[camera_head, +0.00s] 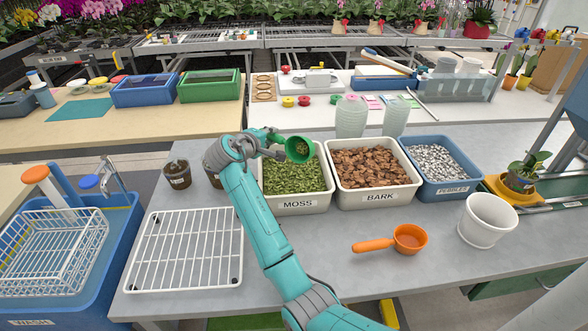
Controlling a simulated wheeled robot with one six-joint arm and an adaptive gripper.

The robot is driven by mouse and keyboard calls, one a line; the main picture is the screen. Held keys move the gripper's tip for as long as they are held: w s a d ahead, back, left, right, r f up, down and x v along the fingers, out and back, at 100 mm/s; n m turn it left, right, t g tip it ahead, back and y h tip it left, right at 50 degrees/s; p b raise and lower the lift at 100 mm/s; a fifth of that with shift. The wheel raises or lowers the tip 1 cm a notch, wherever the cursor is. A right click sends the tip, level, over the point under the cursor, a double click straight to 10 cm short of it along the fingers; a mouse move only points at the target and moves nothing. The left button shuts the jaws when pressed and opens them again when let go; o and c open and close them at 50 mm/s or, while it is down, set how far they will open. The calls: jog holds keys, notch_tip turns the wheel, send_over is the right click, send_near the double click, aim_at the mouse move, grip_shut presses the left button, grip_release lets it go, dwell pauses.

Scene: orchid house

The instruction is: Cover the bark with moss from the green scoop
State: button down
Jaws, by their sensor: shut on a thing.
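My gripper (274,137) is shut on the green scoop (306,156) and holds it over the back part of the moss bin. The scoop's bowl faces the camera, with a little green-brown stuff inside, probably moss. The white moss bin (297,208), labelled MOSS, is full of green moss (292,178). To its right the white bark bin (380,200), labelled BARK, is full of brown bark chips (372,166). Two small dark-filled pots stand left of my arm: one pot (177,175) in full view, the other pot (211,172) partly hidden behind my arm.
A white wire rack (187,250) lies front left. An orange scoop (408,239) and a white pot (487,220) stand front right. A blue pebble bin (440,191) stands right of the bark. An orchid (522,174) sits in a yellow holder at far right. Clear cups (351,117) stand behind the bins.

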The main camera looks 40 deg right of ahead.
jog(key=shift+d+y, duration=0.25)
jog(key=shift+y, duration=0.25)
jog(key=shift+w+d+f+m+g+y, duration=0.15)
jog(key=shift+g+y, duration=0.1)
jog(key=shift+y, duration=0.3)
jog(key=shift+s+d+r+m+g+y, duration=0.15)
jog(key=shift+g+y, duration=0.1)
jog(key=shift+y, duration=0.3)
jog(key=shift+w+d+f+g+y, duration=0.2)
jog(key=shift+f+g+y, duration=0.1)
jog(key=shift+y, duration=0.7)
jog(key=shift+f+y, duration=0.25)
jog(key=shift+y, duration=0.45)
jog(key=shift+d, duration=0.1)
jog(key=shift+d+r+m+g+y, duration=0.2)
jog(key=shift+r+m+g+y, duration=0.15)
jog(key=shift+y, duration=0.55)
jog(key=shift+a+r+g+y, duration=0.15)
jog(key=shift+g+y, duration=0.1)
jog(key=shift+y, duration=0.6)
jog(key=shift+d+r+g+y, duration=0.1)
jog(key=shift+r+g+y, duration=0.1)
jog(key=shift+y, duration=0.65)
